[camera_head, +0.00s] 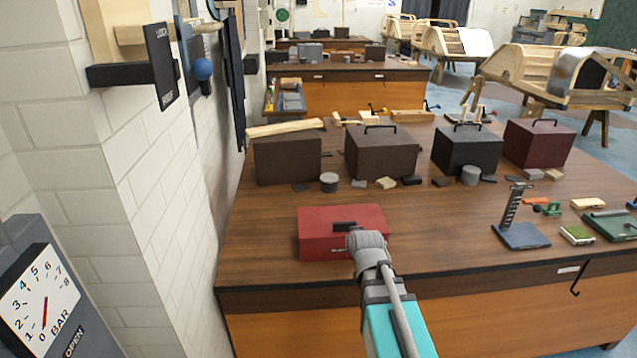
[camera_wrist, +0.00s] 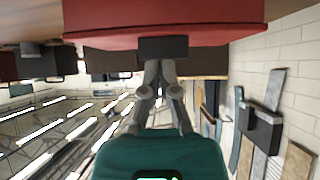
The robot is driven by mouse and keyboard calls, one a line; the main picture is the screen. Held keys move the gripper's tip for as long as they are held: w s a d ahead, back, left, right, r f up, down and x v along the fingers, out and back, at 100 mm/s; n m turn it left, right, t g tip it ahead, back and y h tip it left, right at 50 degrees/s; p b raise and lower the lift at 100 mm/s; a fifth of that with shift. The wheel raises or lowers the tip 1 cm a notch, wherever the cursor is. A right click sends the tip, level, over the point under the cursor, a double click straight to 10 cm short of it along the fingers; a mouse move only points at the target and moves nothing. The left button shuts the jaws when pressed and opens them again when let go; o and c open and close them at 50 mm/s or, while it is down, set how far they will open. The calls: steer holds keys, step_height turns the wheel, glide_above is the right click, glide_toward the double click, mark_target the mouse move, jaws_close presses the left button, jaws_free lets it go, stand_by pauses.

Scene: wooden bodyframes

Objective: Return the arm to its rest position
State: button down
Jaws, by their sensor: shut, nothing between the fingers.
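My gripper (camera_wrist: 158,68) is shut and empty, with its two grey fingers together in the wrist view. In the head view the gripper end (camera_head: 366,240) is at the front of a red box (camera_head: 320,231) on the wooden workbench (camera_head: 440,245). The fingertips appear close to the dark block on the box's front (camera_wrist: 163,47); I cannot tell whether they touch it. The red box fills the top of the wrist view (camera_wrist: 160,18). My arm reaches forward from the bottom of the head view and hides part of the box's right front.
Several dark boxes (camera_head: 288,160) stand farther back on the bench, with small blocks before them. A stand (camera_head: 521,235) and tools are at the right. A white brick wall (camera_head: 165,190) with levers and a gauge (camera_head: 42,300) is close at left.

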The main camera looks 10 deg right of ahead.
steer(key=s+a+f+g, duration=0.2)
steer(key=s+g, duration=0.3)
steer(key=s, duration=0.4)
steer(key=s+a+f+g, duration=0.2)
steer(key=s+f+g, duration=0.3)
steer(key=s, duration=0.4)
steer(key=shift+s+n+y, duration=0.15)
steer(key=shift+n+y, duration=0.15)
steer(key=shift+a+f, duration=0.1)
